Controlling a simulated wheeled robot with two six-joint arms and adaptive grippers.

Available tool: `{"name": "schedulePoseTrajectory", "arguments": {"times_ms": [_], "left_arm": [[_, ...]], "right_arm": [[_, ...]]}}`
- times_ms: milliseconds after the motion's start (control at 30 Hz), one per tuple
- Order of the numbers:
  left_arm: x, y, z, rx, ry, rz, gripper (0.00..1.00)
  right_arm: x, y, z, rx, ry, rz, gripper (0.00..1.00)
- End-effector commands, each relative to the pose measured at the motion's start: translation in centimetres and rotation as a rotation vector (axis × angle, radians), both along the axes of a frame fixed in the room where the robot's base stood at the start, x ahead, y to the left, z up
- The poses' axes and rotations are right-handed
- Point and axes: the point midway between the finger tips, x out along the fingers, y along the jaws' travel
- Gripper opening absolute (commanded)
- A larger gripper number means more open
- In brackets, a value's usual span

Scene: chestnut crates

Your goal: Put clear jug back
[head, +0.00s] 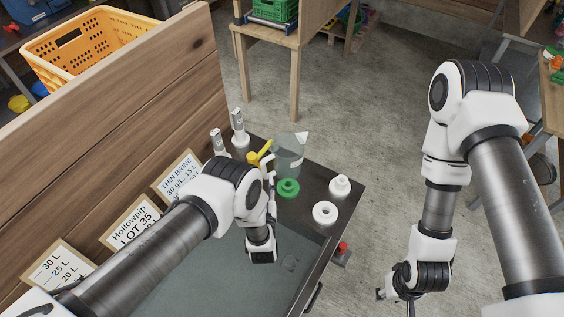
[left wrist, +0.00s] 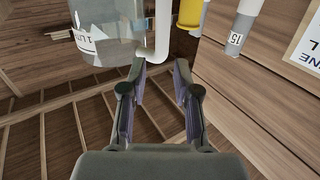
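The clear jug (head: 289,158) stands upright near the far edge of a dark worktop in the head view. In the left wrist view the jug (left wrist: 108,50) is at upper left, with printed markings and a pale handle (left wrist: 162,35) on its side. My left gripper (left wrist: 160,68) is open, its two fingers apart and empty. The handle's lower end lies just beyond the fingertips; I cannot tell if they touch. In the head view my own wrist mostly hides this gripper. My right gripper (head: 396,295) hangs low over the floor at right, its fingers too small to read.
A green ring (head: 287,188), a white ring (head: 325,213) and a white bottle (head: 340,186) stand near the jug. A yellow item (head: 257,156) and two pale cylinders (head: 238,127) are on its left. Signs lean along the wooden wall (head: 120,110). A basin (head: 215,270) lies in front.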

Motion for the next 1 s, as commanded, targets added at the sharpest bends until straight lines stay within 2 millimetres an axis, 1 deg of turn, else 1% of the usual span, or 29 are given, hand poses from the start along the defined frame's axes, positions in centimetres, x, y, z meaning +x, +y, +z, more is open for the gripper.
{"name": "schedulePoseTrajectory", "arguments": {"times_ms": [33, 167, 300, 367, 433, 500, 667, 700, 733, 767, 1000], "left_arm": [[0.9, 0.1, -0.6, 0.0, -0.002, 0.001, 0.31], [2.6, 0.2, -0.8, 0.001, 0.0, 0.001, 0.31], [4.8, 0.3, -1.3, 0.001, 0.0, 0.001, 0.31], [5.9, 0.4, -0.4, -0.001, 0.001, 0.003, 0.31], [6.6, 0.4, -0.4, 0.0, 0.003, 0.002, 0.31], [6.9, 0.4, -0.4, 0.001, 0.004, 0.001, 0.31], [6.9, 0.4, -0.4, 0.002, 0.005, 0.001, 0.31], [6.9, 0.4, -0.4, 0.002, 0.005, 0.001, 0.17], [6.9, 0.4, -0.4, 0.002, 0.005, 0.001, 0.06], [6.9, 0.4, -0.4, 0.002, 0.005, 0.001, 0.0], [6.9, 0.4, -0.4, 0.001, 0.005, 0.0, 0.0]], "right_arm": [[0.0, 0.0, -1.3, 0.0, 0.001, 0.0, 0.4], [0.0, 0.0, -2.9, 0.0, 0.001, 0.0, 0.4], [0.0, 0.0, -5.5, 0.0, 0.0, 0.0, 0.4], [-0.1, 0.0, -4.4, 0.0, 0.002, 0.0, 0.4], [0.0, 0.0, -4.2, 0.0, 0.0, 0.0, 0.4], [0.0, 0.0, -4.2, 0.0, 0.0, 0.0, 0.4], [0.0, 0.0, -4.2, 0.0, 0.0, 0.0, 0.4], [0.0, 0.0, -4.2, 0.0, 0.0, 0.0, 0.4], [0.0, 0.0, -4.2, 0.0, 0.0, 0.0, 0.4], [0.0, 0.0, -4.2, 0.0, 0.0, 0.0, 0.4], [0.0, 0.0, -4.2, 0.0, 0.0, 0.0, 0.4]]}}
